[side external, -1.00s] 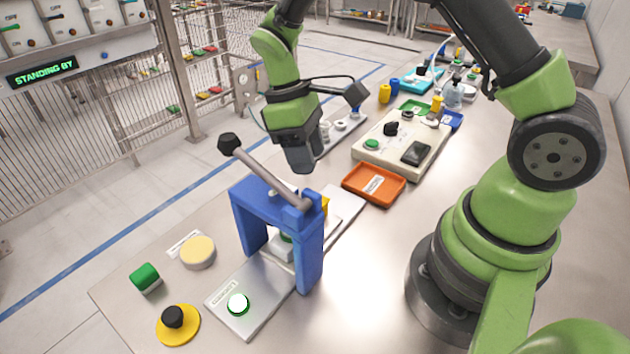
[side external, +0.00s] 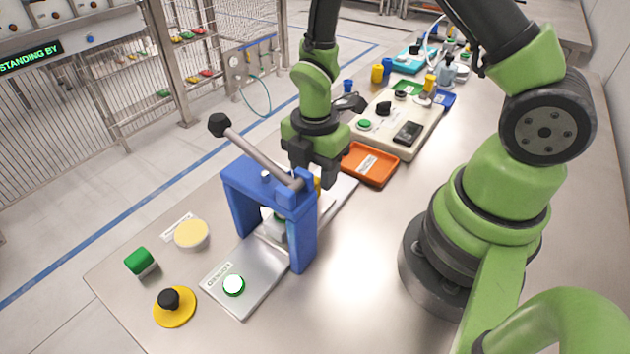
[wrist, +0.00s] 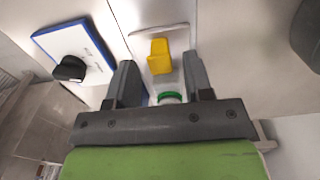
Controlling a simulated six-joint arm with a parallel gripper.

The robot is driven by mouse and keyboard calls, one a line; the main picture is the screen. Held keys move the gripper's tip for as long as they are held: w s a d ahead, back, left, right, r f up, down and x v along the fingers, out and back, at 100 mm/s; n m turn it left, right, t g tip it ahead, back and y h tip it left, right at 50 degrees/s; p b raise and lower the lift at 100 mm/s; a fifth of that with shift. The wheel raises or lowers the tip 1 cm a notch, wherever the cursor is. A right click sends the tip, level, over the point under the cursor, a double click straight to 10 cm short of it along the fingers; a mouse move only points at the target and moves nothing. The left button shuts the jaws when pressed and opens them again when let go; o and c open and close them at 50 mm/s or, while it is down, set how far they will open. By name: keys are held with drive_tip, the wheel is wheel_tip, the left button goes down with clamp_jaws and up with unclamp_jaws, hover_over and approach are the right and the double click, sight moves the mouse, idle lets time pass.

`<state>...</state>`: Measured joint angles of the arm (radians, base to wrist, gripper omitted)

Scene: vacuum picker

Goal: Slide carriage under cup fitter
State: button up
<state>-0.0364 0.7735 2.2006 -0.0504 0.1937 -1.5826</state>
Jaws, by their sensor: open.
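The cup fitter is a blue press frame (side external: 304,235) with a long lever ending in a black knob, standing over a grey metal base plate (side external: 252,296). The carriage, a pale sliding piece with a yellow tab (wrist: 160,54), is partly hidden behind the frame and my gripper in the side view. A green-ringed part (wrist: 169,97) shows near the tab in the wrist view. My gripper (side external: 325,181) points down just behind the frame, near the yellow tab. It is open in the wrist view (wrist: 158,76), with the tab seen between and beyond its fingers. Contact cannot be told.
An orange tray (side external: 370,180) lies behind my gripper, with a cream control box (side external: 385,140) beyond it. A white-lit button (side external: 233,285) sits on the base plate's front.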

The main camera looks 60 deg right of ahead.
drive_tip(key=shift+f, duration=1.55)
clamp_jaws()
drive_tip(key=shift+a, duration=1.8)
unclamp_jaws()
drive_tip(key=shift+r, duration=0.15)
wheel_tip(320, 180, up, 10)
